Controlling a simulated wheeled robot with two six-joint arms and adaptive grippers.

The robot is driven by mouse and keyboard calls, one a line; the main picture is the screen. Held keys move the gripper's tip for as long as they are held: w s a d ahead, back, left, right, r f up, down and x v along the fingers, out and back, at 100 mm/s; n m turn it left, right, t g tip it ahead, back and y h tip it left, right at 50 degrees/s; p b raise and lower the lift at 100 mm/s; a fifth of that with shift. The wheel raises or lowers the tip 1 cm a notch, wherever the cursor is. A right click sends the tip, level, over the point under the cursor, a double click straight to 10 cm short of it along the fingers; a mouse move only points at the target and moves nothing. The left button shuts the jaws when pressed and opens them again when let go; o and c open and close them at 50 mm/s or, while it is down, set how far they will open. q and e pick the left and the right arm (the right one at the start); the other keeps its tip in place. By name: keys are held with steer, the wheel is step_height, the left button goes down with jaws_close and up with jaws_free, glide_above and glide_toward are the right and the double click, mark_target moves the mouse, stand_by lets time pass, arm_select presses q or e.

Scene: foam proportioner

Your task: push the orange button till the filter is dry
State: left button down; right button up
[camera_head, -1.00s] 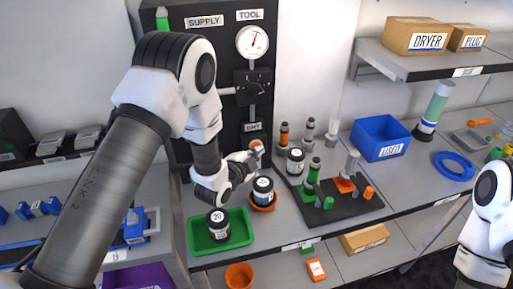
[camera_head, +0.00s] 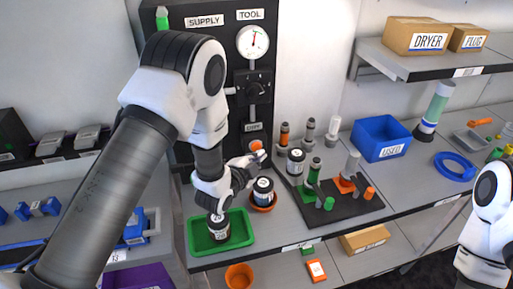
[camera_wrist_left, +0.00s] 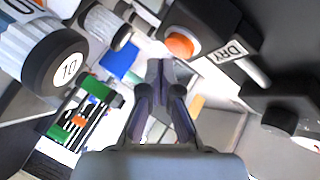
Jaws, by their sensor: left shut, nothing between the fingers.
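The orange button (camera_head: 255,145) sits low on the black panel, under a small label. In the left wrist view the orange button (camera_wrist_left: 180,46) is on a black housing beside a "DRY" label. My left gripper (camera_head: 261,157) is shut and empty, just below and right of the button in the head view. Its closed fingertips (camera_wrist_left: 160,69) appear apart from the button in the wrist view. I cannot tell which part is the filter. My right gripper is out of view.
A gauge (camera_head: 252,42) and a dark valve block (camera_head: 252,88) are above the button. A green tray (camera_head: 240,231) holds another canister (camera_head: 218,226). A black rack (camera_head: 340,211) with several fittings and a blue bin (camera_head: 380,138) stand to the right.

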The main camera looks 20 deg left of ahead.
arm_select(q)
steer(key=shift+s+d, duration=0.7)
steer(key=shift+s, duration=0.35)
steer(key=shift+s+d, duration=0.7)
steer(key=shift+s, duration=0.3)
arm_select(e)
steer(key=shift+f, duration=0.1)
